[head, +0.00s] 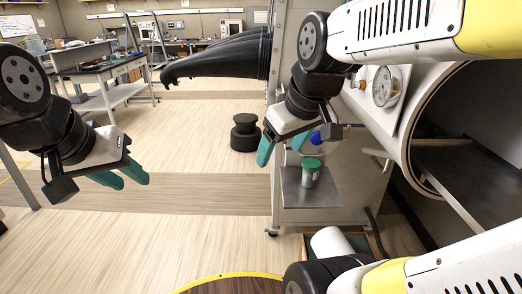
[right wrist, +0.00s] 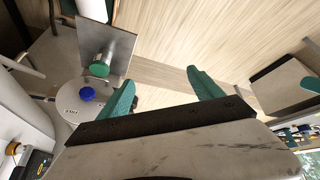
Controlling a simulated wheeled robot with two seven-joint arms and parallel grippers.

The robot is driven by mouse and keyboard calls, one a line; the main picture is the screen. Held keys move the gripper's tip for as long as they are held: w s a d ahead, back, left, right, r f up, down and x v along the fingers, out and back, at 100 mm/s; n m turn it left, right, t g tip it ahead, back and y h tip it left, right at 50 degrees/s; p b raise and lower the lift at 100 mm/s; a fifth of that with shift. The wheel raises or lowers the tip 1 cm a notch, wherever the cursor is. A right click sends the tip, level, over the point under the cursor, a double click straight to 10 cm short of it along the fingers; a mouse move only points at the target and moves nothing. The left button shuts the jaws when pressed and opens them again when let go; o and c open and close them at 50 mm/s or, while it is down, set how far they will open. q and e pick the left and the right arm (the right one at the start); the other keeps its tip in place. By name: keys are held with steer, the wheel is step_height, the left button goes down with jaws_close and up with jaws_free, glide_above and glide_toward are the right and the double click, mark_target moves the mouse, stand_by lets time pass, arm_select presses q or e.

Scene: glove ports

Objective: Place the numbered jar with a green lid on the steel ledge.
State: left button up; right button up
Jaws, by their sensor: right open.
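The jar with a green lid (head: 312,166) stands upright on a flat steel ledge (head: 305,199) at the side of the cabinet; no number on it is legible. In the right wrist view the green lid (right wrist: 100,68) shows over the steel plate (right wrist: 117,44). My right gripper (head: 282,148) is open and empty, up and left of the jar, apart from it. Its teal fingertips (right wrist: 165,88) are spread in the right wrist view, with the jar left of them. My left gripper (head: 128,182) is far left over open floor, fingers apart and empty.
A black glove (head: 220,60) sticks out above. A white cylinder (head: 330,243) lies below the ledge.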

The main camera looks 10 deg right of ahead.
steer(key=s+m, duration=0.1)
steer(key=s+a+m, duration=0.1)
steer(key=s+m, duration=0.1)
steer(key=m, duration=0.1)
steer(key=shift+a+f+t+y, duration=0.25)
steer(key=shift+a+t+y, duration=0.1)
steer(key=shift+t+y, duration=0.05)
stand_by(0.8)
